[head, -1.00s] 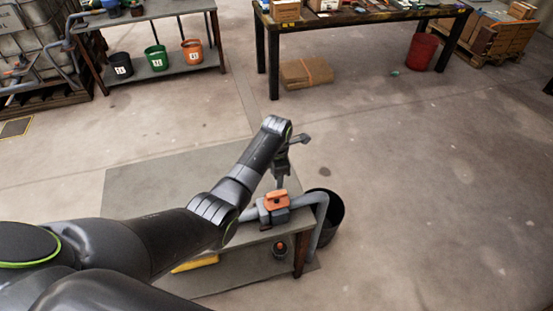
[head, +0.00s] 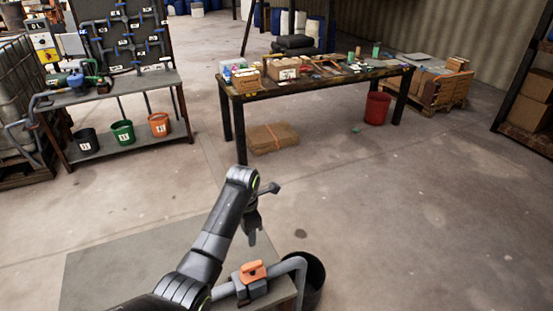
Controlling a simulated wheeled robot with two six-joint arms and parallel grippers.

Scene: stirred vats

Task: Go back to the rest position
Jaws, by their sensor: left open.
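My left gripper (head: 252,239) points down in the lower middle of the head view, at the end of my dark arm. It is open, with nothing seen between its fingers. Just below it in the picture is an orange valve handle (head: 252,270) on a grey valve body. A small gap shows between the fingertips and the handle. The valve sits on a grey pipe (head: 291,266) that bends down at the right over a black bucket (head: 313,282). My right gripper is not in view.
A low bench (head: 285,306) stands under the valve, partly cut off. A long cluttered table (head: 233,98) stands behind, with a red bucket (head: 377,108) and cardboard (head: 272,138) below it. Bins stand on a shelf at left. The floor at right is clear.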

